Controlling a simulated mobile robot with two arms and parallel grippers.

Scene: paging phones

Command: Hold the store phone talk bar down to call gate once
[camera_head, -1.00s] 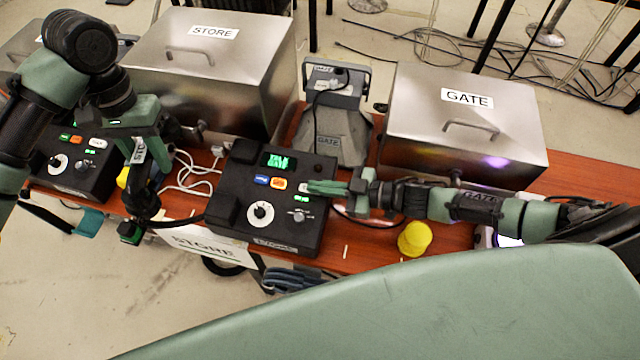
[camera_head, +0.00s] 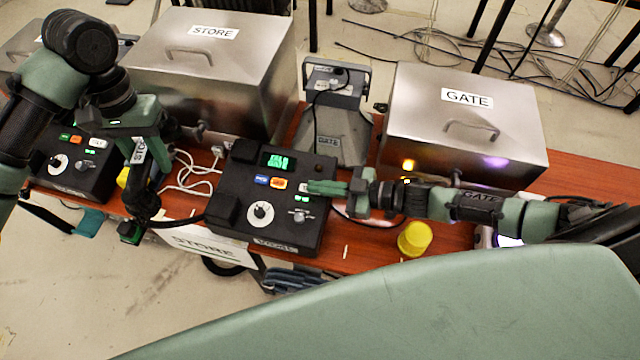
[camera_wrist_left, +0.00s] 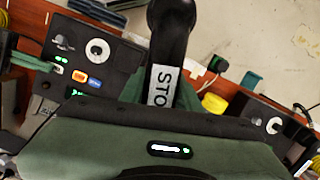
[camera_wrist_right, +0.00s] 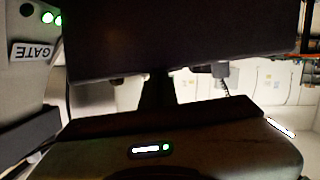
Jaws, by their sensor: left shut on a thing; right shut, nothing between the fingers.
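The store phone console (camera_head: 235,222) is a black box with a green lit display (camera_head: 277,162), blue and orange keys, a white key (camera_head: 304,188) and a dial. Its dark handset (camera_wrist_left: 172,30) carries a white label starting "STO" and also shows in the head view (camera_head: 146,200). My left gripper (camera_head: 140,152) is shut on the handset, left of the console. My right gripper (camera_head: 312,187) is shut and empty, its tips at the white key by the console's right edge. Whether they press it is hidden.
A steel STORE box (camera_head: 185,75) and GATE box (camera_head: 420,125) stand behind, with a grey GATE speaker (camera_head: 335,110) between them. An orange lamp (camera_head: 408,164) glows on the GATE box. Another black console (camera_head: 68,180) is at left.

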